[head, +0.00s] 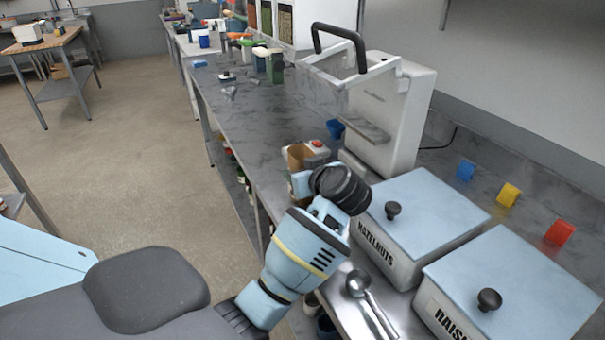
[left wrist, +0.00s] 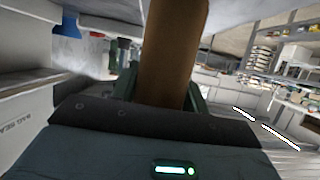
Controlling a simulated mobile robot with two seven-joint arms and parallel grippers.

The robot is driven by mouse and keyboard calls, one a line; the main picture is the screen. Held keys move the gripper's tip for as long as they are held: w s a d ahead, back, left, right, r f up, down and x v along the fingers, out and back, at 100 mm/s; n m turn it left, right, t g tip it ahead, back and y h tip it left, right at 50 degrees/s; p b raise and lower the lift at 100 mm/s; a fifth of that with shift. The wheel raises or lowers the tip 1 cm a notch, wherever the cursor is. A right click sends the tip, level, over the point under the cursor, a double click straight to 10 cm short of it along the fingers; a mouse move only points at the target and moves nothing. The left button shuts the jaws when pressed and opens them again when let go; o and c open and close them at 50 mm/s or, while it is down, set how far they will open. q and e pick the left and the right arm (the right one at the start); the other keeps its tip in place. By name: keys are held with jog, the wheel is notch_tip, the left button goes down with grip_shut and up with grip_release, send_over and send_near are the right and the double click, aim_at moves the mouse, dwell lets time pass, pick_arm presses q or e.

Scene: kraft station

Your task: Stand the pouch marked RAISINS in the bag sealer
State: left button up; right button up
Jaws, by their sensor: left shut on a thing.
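A brown pouch (head: 297,154) is held upright by my left gripper (head: 305,172) above the bench's front edge, in front of the bag sealer. In the left wrist view the pouch (left wrist: 172,55) rises between the fingers of my left gripper (left wrist: 160,92), which is shut on it. No marking on the pouch is readable. The white bag sealer (head: 388,125), with a black handle on a raised frame, stands to the right of the pouch. Its lettered side (left wrist: 25,125) shows at left in the wrist view. The pouch is apart from the sealer's shelf. My right gripper is out of view.
Blue-lidded bins marked HAZELNUTS (head: 428,215) and RAIS... (head: 515,290) stand on the near bench. A metal scoop (head: 365,295) lies beside them. A red button (head: 316,143) sits just behind the pouch. Bench (head: 262,120) space beyond the sealer is mostly clear.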

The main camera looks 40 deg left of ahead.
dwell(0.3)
pick_arm(q)
jog(key=o, duration=1)
jog(key=shift+f, duration=0.15)
